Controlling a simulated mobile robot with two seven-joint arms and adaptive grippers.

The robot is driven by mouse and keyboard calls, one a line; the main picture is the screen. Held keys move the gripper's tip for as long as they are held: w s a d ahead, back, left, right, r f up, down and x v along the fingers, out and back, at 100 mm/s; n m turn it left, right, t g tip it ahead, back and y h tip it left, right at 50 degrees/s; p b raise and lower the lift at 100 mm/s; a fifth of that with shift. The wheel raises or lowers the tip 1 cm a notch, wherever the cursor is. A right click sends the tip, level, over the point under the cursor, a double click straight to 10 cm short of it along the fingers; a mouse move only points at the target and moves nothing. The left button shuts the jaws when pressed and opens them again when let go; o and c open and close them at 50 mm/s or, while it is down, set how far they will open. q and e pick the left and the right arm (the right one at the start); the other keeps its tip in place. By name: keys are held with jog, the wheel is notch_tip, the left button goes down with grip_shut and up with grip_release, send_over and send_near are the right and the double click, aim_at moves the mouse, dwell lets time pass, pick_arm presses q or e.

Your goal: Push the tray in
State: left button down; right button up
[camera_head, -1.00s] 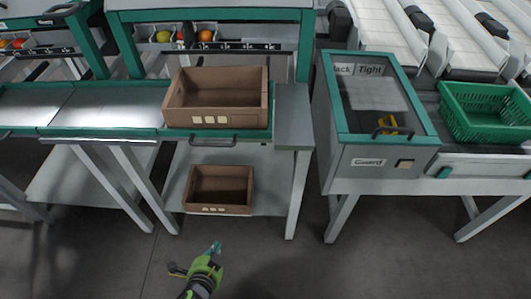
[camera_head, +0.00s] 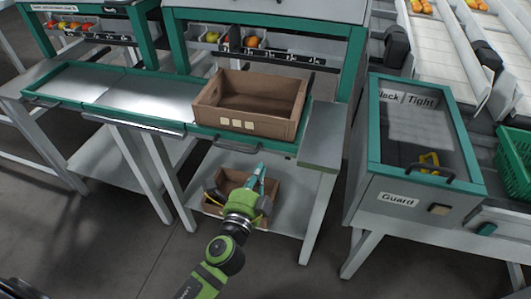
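A row of shallow metal trays with teal rims runs along the bench. The right-hand tray (camera_head: 205,131) carries a brown crate (camera_head: 250,101), and its grey handle (camera_head: 238,146) faces me. The left trays, such as the middle one (camera_head: 147,118), are empty. I cannot tell how far any tray is pulled out. My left gripper (camera_head: 238,188) is just below the handle in the picture, in front of a lower brown crate (camera_head: 273,190) that it partly hides. Its fingers are spread, with nothing seen between them. My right gripper is not in view.
The lower crate sits on a shelf (camera_head: 300,210) under the bench. A grey cabinet (camera_head: 420,100) with a clear lid and a green basket (camera_head: 516,160) stand to the right. Bench legs flank the shelf. The floor in front is clear.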

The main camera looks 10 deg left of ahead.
aim_at(268, 149)
pick_arm(q)
jog(key=w, duration=0.4)
jog(key=shift+w+d, duration=0.15)
jog(key=shift+w, duration=0.7)
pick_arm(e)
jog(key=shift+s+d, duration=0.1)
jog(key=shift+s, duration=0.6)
